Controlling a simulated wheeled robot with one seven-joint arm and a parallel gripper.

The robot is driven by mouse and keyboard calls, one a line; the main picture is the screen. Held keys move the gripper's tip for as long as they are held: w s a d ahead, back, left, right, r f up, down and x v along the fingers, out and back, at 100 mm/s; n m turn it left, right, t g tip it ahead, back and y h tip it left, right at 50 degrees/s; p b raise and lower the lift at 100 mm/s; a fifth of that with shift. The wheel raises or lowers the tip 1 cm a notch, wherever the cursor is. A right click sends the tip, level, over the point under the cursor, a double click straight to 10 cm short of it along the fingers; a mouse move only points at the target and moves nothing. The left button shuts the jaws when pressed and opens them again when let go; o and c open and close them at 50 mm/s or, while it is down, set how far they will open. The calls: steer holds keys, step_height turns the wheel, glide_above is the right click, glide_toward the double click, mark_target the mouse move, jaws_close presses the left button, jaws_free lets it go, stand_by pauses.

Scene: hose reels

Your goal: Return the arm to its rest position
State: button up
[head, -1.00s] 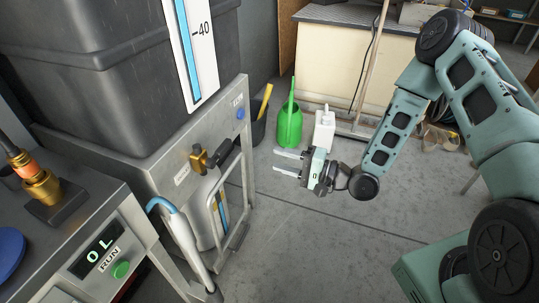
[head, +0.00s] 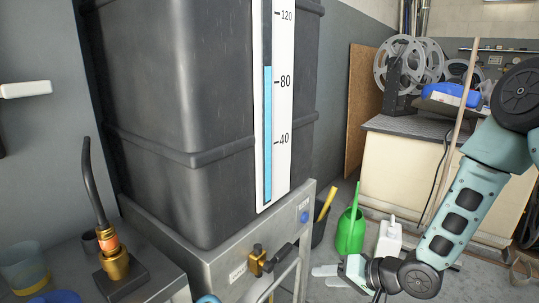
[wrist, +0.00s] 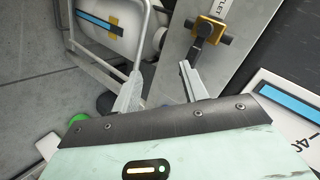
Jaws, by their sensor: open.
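My gripper (head: 325,276) shows low in the head view, at the end of my teal arm, with its fingers pointing left toward the metal tank stand. In the wrist view my gripper (wrist: 160,92) has its two pale fingers spread apart with nothing between them. Beyond the fingers are the stand's tubular frame and the outlet valve (wrist: 208,32) with its yellow body and dark handle. The same valve (head: 258,262) shows in the head view on the stand's front, left of my gripper. My gripper appears apart from the valve.
A large dark tank (head: 185,110) with a blue level gauge (head: 268,130) fills the left. A green watering can (head: 350,232) and a white jug (head: 389,238) stand on the floor behind my gripper. A bench (head: 405,175) with reels (head: 400,62) stands at the back right.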

steer(key=s+r+n+g+h, duration=0.3)
steer(key=s+r+n+h, duration=0.35)
steer(key=s, duration=0.65)
steer(key=s+r+n+g+h, duration=0.35)
steer(key=s+r, duration=0.65)
steer(key=s, duration=0.4)
step_height(320, 180, up, 20)
steer(key=m+y+p, duration=0.1)
steer(key=p, duration=1.9)
steer(key=shift+w+a+p, duration=0.25)
steer(key=shift+a+p, duration=0.1)
